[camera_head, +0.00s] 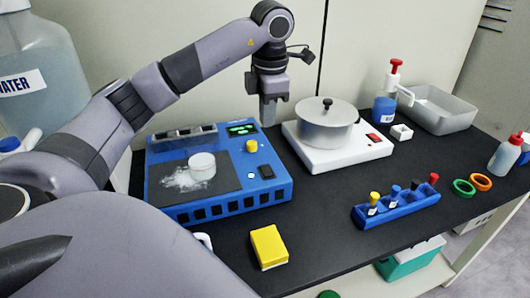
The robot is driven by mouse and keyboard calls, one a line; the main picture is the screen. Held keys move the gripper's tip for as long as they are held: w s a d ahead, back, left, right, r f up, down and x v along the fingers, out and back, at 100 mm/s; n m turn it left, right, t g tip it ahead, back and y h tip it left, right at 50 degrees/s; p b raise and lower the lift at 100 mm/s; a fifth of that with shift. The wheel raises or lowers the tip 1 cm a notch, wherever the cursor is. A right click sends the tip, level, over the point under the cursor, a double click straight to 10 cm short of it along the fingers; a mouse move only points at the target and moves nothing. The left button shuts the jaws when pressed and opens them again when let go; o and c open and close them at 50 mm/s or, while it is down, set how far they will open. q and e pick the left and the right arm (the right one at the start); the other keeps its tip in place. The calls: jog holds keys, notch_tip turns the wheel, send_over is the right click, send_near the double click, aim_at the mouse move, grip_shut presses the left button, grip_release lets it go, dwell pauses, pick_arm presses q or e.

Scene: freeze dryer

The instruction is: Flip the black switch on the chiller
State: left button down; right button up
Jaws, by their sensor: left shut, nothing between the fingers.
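The chiller appears to be the blue box (215,205) on the black bench, left of centre. Its dark top plate carries white frost or powder and a small white round container (202,167). A black switch (265,172) sits at the right of its top, near the front. A yellow knob (252,146), a white button (251,175) and a green-lit display (242,129) are beside it. My left gripper (268,118) points down, shut and empty, by the chiller's back right corner, behind the switch and apart from it. My right gripper is out of view.
A white unit (345,158) with a red switch and a lidded metal pot (327,127) stands to the right. A yellow block (268,247) lies in front of the chiller. A blue rack (400,209) with several capped vials stands front right. Bare bench lies between them.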

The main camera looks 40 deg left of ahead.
aim_at(263, 168)
pick_arm(q)
jog(key=shift+a, duration=0.15)
dwell(0.3)
jog(key=f, duration=0.4)
jog(key=a+f, duration=0.1)
jog(key=f, duration=0.4)
jog(key=f+p, duration=0.1)
jog(key=f, duration=0.3)
jog(key=shift+w+a+f, duration=0.2)
jog(key=shift+w+f, duration=0.15)
jog(key=shift+w, duration=0.05)
jog(key=shift+a+f, duration=0.1)
jog(key=shift+f, duration=0.15)
